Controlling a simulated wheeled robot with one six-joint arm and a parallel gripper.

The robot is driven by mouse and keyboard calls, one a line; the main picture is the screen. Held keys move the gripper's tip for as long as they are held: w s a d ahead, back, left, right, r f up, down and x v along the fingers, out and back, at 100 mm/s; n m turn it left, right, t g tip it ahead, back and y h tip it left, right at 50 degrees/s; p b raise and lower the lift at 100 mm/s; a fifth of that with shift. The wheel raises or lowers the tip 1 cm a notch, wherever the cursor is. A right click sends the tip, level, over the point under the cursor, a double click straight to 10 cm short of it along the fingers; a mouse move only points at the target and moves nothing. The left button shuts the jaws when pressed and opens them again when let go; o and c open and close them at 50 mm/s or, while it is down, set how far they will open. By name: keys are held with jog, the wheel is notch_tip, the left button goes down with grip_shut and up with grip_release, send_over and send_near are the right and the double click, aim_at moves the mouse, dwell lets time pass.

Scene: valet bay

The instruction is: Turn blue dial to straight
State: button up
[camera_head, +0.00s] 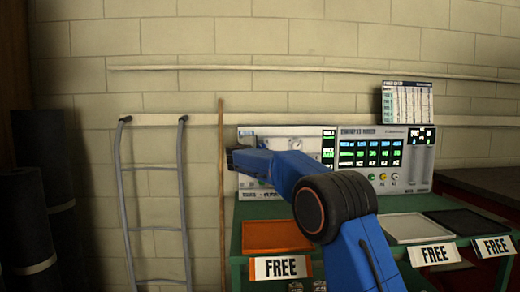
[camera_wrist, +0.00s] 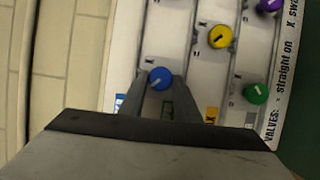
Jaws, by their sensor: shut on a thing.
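The blue dial (camera_wrist: 160,77) is on a pale panel (camera_wrist: 180,30) in the wrist view, with a small light pointer mark on its face. The mark's exact angle is hard to read. My gripper (camera_wrist: 161,88) has one finger on each side of the blue dial and is shut on it. In the head view my gripper (camera_head: 240,160) is at the left part of the wall panel (camera_head: 290,133); my blue arm hides part of that panel, and the blue dial cannot be made out there.
A yellow dial (camera_wrist: 220,37), a green dial (camera_wrist: 256,94) and a purple dial (camera_wrist: 270,5) are near the blue one. Below the panel are an orange tray (camera_head: 275,237) and a grey tray (camera_head: 415,228). A ladder (camera_head: 155,230) and a pole (camera_head: 221,210) stand left.

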jog(key=o, duration=1)
jog(key=v, duration=1.7)
jog(key=shift+s+f, duration=0.1)
jog(key=shift+s, duration=0.1)
